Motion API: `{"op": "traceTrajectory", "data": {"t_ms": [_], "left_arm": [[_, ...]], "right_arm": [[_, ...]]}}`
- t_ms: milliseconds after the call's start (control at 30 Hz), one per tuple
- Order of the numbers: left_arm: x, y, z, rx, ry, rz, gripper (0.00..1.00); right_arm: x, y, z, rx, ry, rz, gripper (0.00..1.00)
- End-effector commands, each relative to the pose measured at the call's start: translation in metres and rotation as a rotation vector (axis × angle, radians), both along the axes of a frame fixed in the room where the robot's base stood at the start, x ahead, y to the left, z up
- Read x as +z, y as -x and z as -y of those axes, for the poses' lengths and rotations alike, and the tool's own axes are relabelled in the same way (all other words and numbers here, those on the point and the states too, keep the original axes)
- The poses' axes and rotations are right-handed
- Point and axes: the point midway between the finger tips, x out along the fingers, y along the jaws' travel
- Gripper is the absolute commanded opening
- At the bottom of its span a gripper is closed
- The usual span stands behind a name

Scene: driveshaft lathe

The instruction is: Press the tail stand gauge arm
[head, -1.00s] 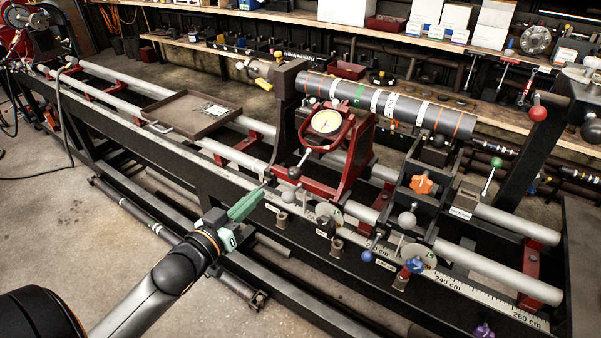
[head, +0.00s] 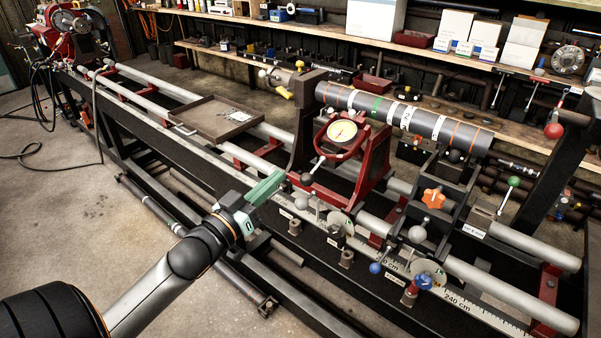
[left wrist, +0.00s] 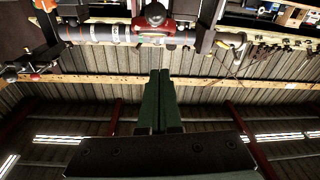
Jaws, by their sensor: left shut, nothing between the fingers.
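The dial gauge (head: 342,133) has a pale round face and sits in a red stand on the lathe bed, below the dark driveshaft (head: 430,124). A thin lever with a dark ball knob (head: 306,179) slants down from the gauge's front; it looks like the gauge arm. My left gripper (head: 281,176), with green fingers, is shut and empty just left of this knob, with a small gap in the picture. In the left wrist view its fingers (left wrist: 160,74) point toward a dark ball knob (left wrist: 155,14) in front of the red stand. My right gripper is not in view.
A brown tray (head: 215,122) lies on the rails to the left. Grey and blue knobs (head: 376,267) and an orange knob (head: 433,198) stand along the bed to the right. A wooden shelf (head: 260,62) with boxes runs behind. Open floor lies at front left.

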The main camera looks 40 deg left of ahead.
Motion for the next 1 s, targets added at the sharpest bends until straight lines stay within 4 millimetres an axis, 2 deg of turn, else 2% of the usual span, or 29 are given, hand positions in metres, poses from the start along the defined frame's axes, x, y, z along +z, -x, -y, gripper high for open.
{"op": "traceTrajectory", "data": {"t_ms": [667, 800, 1000], "left_arm": [[0.013, -0.095, 0.002, 0.000, -0.002, 0.001, 0.00], [-0.012, -0.089, 0.006, 0.001, 0.002, -0.005, 0.00], [-0.026, -0.086, 0.008, 0.001, 0.001, -0.001, 0.00]], "right_arm": [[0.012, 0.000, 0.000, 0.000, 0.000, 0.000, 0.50], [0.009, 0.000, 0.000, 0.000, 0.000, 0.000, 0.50], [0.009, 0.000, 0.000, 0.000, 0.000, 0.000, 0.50]]}}
